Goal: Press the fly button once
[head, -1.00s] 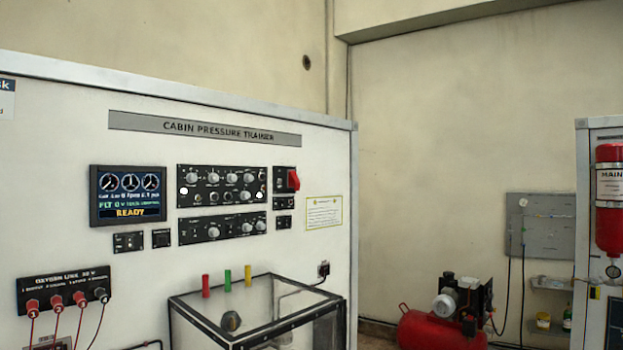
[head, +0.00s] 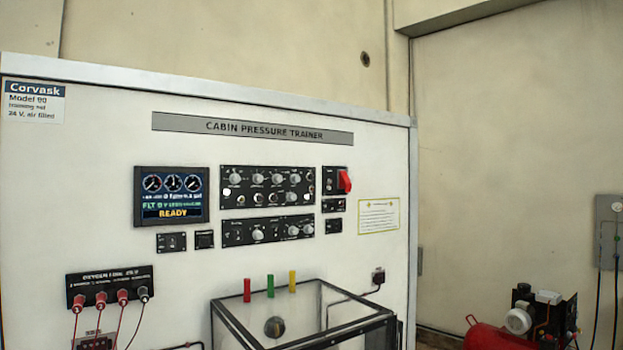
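The cabin pressure trainer (head: 370,140) is a white panel with a grey title strip (head: 252,129). Its display (head: 172,195) shows gauges, an "FLT 0" line and "READY". Two small black control plates, a left one (head: 171,242) and a right one (head: 204,239), sit below the display. Two larger knob panels, an upper one (head: 267,199) and a lower one (head: 239,242), lie right of it. A red switch cover (head: 345,181) is at the upper right. The labels are too small to read, so I cannot tell which control is the fly button. My gripper is not in view.
A clear-walled, black-framed box (head: 300,310) juts out below the panel, with red, green and yellow pieces above it. A socket strip (head: 109,286) with red plugs and hanging leads is at lower left. A red compressor (head: 490,337) stands right.

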